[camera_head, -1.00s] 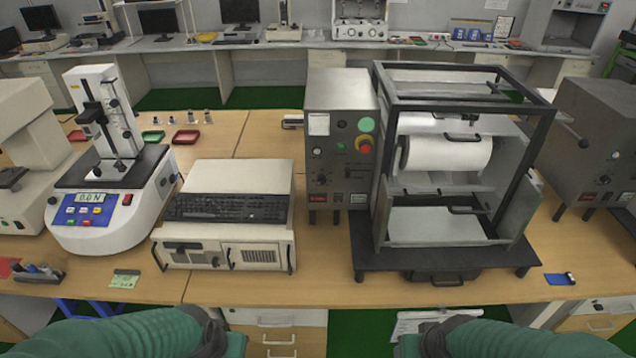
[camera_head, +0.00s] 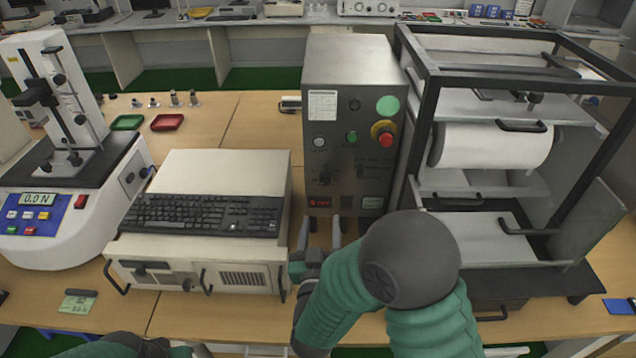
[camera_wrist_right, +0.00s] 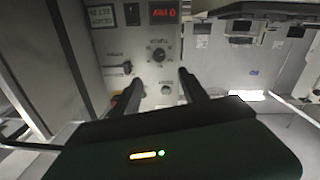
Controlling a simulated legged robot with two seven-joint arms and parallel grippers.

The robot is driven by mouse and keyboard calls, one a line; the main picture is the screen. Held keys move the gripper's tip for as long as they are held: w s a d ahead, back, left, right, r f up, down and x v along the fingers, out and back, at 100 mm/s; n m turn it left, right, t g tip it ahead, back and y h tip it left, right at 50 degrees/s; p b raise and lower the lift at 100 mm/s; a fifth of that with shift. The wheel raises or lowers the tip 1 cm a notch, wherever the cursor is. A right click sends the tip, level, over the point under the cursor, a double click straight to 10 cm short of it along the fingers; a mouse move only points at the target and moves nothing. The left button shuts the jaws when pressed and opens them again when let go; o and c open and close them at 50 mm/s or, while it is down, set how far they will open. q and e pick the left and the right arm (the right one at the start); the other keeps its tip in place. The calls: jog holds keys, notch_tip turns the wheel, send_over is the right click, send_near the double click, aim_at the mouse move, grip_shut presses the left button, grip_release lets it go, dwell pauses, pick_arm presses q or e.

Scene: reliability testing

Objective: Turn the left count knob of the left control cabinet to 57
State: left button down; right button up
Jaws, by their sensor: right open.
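The left control cabinet (camera_head: 340,75) stands upright on the bench in the head view. Its front has a dark dial knob (camera_head: 325,178), a grey round knob (camera_head: 319,142) and a red-digit display (camera_head: 320,202); I cannot tell which is the left count knob. The wrist view appears upside down and shows the dial knob (camera_wrist_right: 158,55), another round knob (camera_wrist_right: 165,90) and the red display (camera_wrist_right: 163,12); the reading is unclear. My right gripper (camera_head: 322,229) is open and empty in front of the lower panel; its fingers (camera_wrist_right: 160,77) appear spread apart. My left gripper is out of view.
A red emergency stop (camera_head: 386,140) and green button (camera_head: 351,137) are also on the panel. A black-framed machine with a white roll (camera_head: 495,147) stands right. A keyboard (camera_head: 205,213) lies on a beige unit to the left, with a force tester (camera_head: 60,215) beyond it.

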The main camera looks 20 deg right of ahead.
aim_at(325, 182)
jog(key=x, duration=0.9)
jog(key=p+x, duration=0.1)
jog(key=x, duration=0.4)
jog(key=shift+d+f, duration=0.2)
jog(key=shift+d, duration=0.1)
jog(key=shift+w, duration=0.2)
jog(key=shift+w+a, duration=0.1)
jog(key=shift+a, duration=0.2)
jog(key=c, duration=0.3)
grip_shut()
